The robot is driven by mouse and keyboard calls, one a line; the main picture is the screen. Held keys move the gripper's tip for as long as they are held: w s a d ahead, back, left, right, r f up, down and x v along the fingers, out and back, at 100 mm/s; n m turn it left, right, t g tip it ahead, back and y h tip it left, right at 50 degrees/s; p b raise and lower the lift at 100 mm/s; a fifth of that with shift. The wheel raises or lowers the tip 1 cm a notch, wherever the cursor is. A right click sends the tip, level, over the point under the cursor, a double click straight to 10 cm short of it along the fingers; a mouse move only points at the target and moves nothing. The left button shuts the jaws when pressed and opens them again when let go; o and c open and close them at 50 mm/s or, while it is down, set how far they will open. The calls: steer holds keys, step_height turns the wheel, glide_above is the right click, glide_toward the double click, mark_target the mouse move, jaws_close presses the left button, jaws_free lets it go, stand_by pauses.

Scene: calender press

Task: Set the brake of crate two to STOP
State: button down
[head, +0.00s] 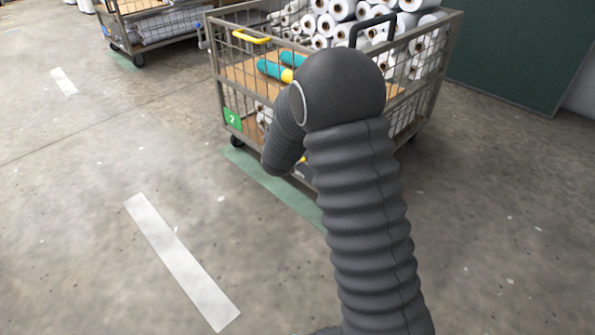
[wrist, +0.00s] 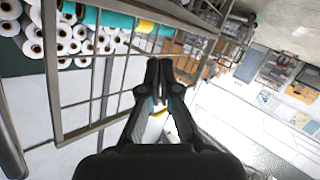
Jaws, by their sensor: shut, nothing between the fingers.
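Crate two (head: 217,78) is a grey wire-mesh cart with a green label marked 2 (head: 232,119) at its lower left corner. It holds white rolls (head: 338,10) and teal rolls (head: 275,70). My arm covers much of its near side. A small yellow part (head: 303,160) shows low on the crate beside my arm; I cannot tell if it is the brake, nor its setting. My gripper (wrist: 163,64) is shut and empty, in front of the crate's mesh (wrist: 90,90) in the wrist view. A yellow piece (wrist: 161,111) shows between its finger links. In the head view my gripper is hidden.
A yellow handle (head: 250,36) sits on the crate's upper left side. Another cart (head: 118,30) stands at the back left. A green floor strip (head: 260,178) and a white strip (head: 180,262) mark the floor. A dark green panel (head: 520,45) stands right. The left floor is clear.

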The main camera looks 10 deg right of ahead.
step_height(320, 180, down, 10)
steer(key=w+t+h, duration=0.1)
steer(key=w+h, duration=0.1)
steer(key=n+t+h+b, duration=0.3)
steer(key=t+h, duration=0.1)
steer(key=h, duration=0.2)
glide_toward(299, 162)
steer(key=v, duration=0.6)
steer(key=shift+s+a+f, duration=0.1)
steer(key=shift+s+f, duration=0.05)
steer(key=shift+s, duration=0.3)
steer(key=x, duration=1.4)
steer(key=shift+f, duration=0.15)
